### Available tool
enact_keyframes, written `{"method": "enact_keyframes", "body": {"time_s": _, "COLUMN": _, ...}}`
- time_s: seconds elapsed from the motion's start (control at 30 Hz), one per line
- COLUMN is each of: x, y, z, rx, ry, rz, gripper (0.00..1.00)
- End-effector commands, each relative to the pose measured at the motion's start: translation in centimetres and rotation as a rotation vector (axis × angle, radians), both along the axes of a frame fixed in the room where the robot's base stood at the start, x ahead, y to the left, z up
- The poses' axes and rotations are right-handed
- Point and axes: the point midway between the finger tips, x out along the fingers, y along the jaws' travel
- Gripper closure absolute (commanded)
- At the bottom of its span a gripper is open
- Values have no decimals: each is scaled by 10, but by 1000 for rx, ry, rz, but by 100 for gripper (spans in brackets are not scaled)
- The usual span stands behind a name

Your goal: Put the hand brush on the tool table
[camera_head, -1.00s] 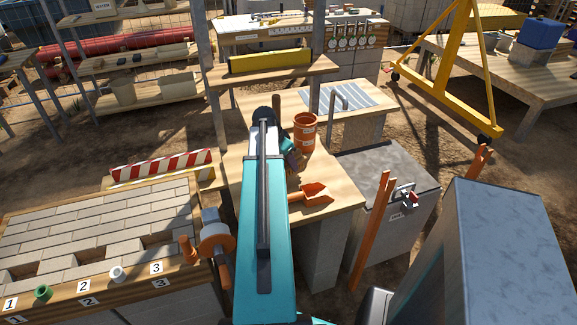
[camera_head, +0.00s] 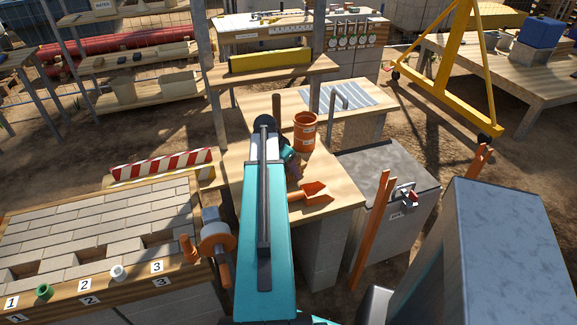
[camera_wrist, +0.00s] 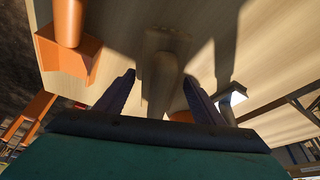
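In the wrist view a tan-brown object with a broad end and a narrow handle, apparently the hand brush (camera_wrist: 165,45), lies over the wooden worktop (camera_wrist: 225,15). My gripper (camera_wrist: 158,78) has its two dark fingers spread apart, one on each side of the handle; I cannot tell whether either touches it. The wooden worktop (camera_head: 340,190) shows there with an orange scoop (camera_head: 312,194) and an orange pot (camera_head: 304,132). Which surface is the tool table is not clear.
The scoop also shows in the wrist view (camera_wrist: 68,55). A shelf with a yellow block (camera_head: 270,61) stands behind the worktop. A brick-topped bench (camera_head: 95,225) is at the left, a grey box (camera_head: 385,180) at the right. A table with gauges (camera_head: 350,35) is at the back.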

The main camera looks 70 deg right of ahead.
Motion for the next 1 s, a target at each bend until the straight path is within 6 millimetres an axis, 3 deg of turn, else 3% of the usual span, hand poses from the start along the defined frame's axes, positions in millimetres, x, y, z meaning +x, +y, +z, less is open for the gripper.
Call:
{"method": "enact_keyframes", "body": {"time_s": 0.47, "x": 1, "y": 2, "z": 7, "rx": 0, "ry": 0, "rz": 0, "gripper": 38}}
{"method": "enact_keyframes", "body": {"time_s": 1.0, "x": 11, "y": 22, "z": 62, "rx": -1, "ry": 0, "rz": 0, "gripper": 38}}
